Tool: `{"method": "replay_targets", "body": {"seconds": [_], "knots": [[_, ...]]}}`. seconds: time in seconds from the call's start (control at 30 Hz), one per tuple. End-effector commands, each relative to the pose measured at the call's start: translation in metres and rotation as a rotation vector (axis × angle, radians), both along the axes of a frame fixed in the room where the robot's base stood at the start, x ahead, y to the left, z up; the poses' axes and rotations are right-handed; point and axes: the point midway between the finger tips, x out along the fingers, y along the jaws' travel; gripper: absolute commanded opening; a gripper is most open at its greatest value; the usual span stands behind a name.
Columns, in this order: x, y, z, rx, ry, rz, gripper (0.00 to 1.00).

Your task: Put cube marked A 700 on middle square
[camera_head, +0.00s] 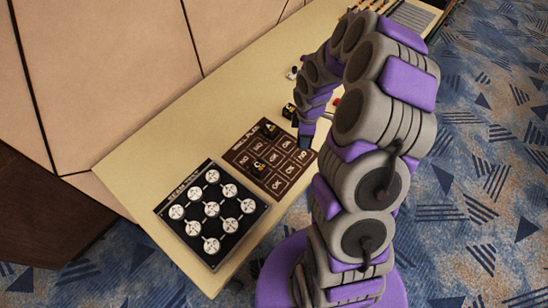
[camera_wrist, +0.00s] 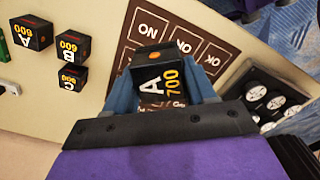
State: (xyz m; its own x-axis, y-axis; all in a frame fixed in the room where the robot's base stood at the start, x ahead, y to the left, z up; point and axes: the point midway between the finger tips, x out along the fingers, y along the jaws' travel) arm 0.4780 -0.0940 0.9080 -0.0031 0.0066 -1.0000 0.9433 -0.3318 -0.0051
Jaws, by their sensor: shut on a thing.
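In the wrist view my gripper (camera_wrist: 163,88) is shut on a black cube marked A 700 (camera_wrist: 155,82), white and orange letters facing the camera. The cube is between the two blue-grey fingers, over the brown board (camera_wrist: 153,22) with squares marked NO and OK. The cube and fingers hide part of the board, so I cannot tell whether the cube touches it. In the head view my gripper (camera_head: 306,139) is at the right part of the board (camera_head: 284,183). Two small dark objects (camera_head: 270,128) (camera_head: 258,167) show on the board's left part; their marks are unreadable.
Black cubes marked A 600 (camera_wrist: 33,32), B 600 (camera_wrist: 68,44) and C 600 (camera_wrist: 72,78) stand beside the board. A black panel with several round white discs (camera_head: 212,213) lies at the table's near end. Bare tabletop (camera_head: 180,128) runs along the wall side.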

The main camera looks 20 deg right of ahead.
Motion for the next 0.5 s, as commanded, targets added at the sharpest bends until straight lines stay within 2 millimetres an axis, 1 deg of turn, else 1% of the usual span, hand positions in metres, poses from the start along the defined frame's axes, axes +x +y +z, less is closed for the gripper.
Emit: {"method": "replay_targets", "body": {"seconds": [0.03, 0.07, 0.2, 0.23, 0.33, 0.4, 0.5], "knots": [[-0.014, -0.003, -0.012, 0.001, 0.010, 0.119, 0.24], [-0.021, -0.004, -0.019, 0.000, 0.008, 0.200, 0.24], [-0.059, -0.005, -0.048, -0.003, 0.009, 0.590, 0.24], [-0.066, -0.004, -0.052, -0.005, 0.010, 0.659, 0.24], [-0.080, -0.001, -0.062, -0.008, 0.003, 0.816, 0.24], [-0.089, 0.000, -0.066, -0.007, 0.005, 0.887, 0.24], [-0.094, 0.000, -0.070, -0.006, -0.002, 0.947, 0.24]]}}
